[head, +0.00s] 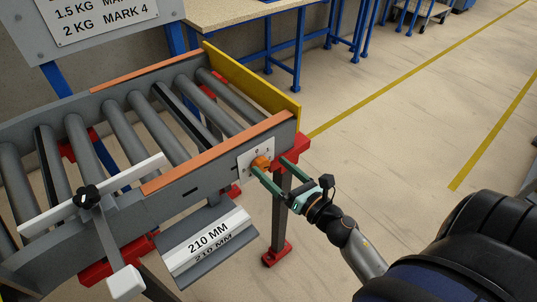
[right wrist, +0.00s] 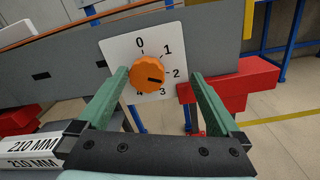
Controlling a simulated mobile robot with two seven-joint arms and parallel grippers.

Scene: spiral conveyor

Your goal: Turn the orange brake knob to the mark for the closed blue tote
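The orange brake knob (right wrist: 147,74) sits on a white dial plate (right wrist: 121,50) with marks 0 to 4, on the conveyor's side rail. Its dark pointer line points right and slightly down, close to mark 2 on the side toward 3. The knob also shows in the head view (head: 261,163). My right gripper (right wrist: 160,76) is open, one green finger on each side of the knob, with a visible gap on the right; contact on the left is unclear. It also shows in the head view (head: 273,167). No blue tote is in view. My left gripper is not in view.
The roller conveyor (head: 190,185) ends at a yellow stop plate (head: 255,82). A sign (head: 100,14), partly cut off, reads "2 KG MARK 4". A "210 MM" label (head: 210,243) hangs below the rail. A red bracket (right wrist: 232,85) is right of the dial.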

